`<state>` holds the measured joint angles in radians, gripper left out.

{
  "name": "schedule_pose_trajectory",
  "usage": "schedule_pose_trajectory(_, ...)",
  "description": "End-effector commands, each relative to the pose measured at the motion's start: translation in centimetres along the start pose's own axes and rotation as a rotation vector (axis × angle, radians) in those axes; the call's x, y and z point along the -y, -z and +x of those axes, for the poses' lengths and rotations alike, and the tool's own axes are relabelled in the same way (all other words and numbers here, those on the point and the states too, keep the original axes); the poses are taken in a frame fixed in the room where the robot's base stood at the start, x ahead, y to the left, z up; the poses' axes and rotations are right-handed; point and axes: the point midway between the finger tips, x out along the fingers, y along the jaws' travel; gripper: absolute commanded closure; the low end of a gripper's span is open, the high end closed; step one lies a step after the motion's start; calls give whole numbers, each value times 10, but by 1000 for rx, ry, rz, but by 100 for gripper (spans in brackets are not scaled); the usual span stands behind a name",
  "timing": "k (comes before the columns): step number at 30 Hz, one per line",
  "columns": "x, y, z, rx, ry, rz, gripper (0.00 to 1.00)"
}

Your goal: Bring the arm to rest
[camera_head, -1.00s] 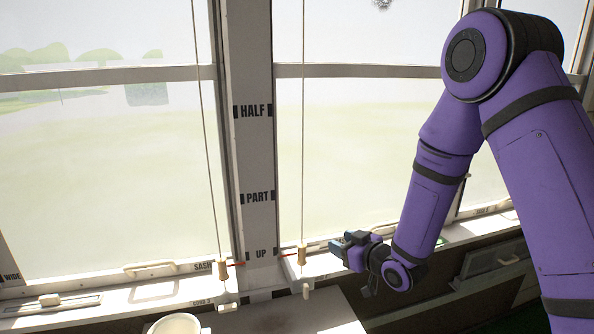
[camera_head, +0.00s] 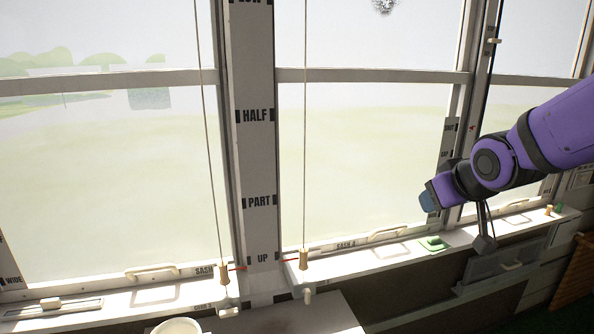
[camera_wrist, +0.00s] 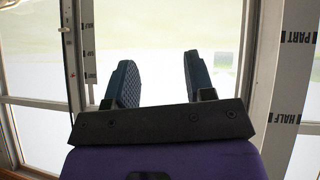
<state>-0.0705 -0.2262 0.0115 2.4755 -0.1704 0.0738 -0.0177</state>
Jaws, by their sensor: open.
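My gripper (camera_head: 428,199) is at the end of my purple arm on the right side of the head view, in front of the window and above the sill. In the wrist view its two dark ridged fingers (camera_wrist: 160,82) stand apart with nothing between them. It points toward the window glass. In the head view the fingers are partly bunched together by the angle.
A white sill (camera_head: 390,255) runs under the windows, with a green block (camera_head: 434,243) on it. Two cords with wooden toggles, one toggle (camera_head: 303,259) near the middle post (camera_head: 257,180), hang by the glass. A white cup (camera_head: 176,326) stands at the bottom left.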

Motion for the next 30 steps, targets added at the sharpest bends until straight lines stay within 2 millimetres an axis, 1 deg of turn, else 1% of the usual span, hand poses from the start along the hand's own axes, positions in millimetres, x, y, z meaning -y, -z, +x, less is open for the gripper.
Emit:
schedule_pose_trajectory(1, -4, -4, -18, 20, -11, 20, 51)
schedule_pose_trajectory(6, -10, -28, -70, 117, -29, 90, 51)
schedule_pose_trajectory(12, -8, -64, -130, 230, -29, 172, 51)
schedule_pose_trajectory(15, -4, -81, -155, 278, -21, 206, 51)
schedule_pose_trajectory(18, 0, -96, -174, 318, -11, 231, 51)
schedule_pose_trajectory(21, 3, -105, -185, 344, -4, 246, 51)
schedule_pose_trajectory(25, 5, -111, -191, 360, 0, 254, 51)
schedule_pose_trajectory(30, 5, -111, -191, 362, 1, 254, 51)
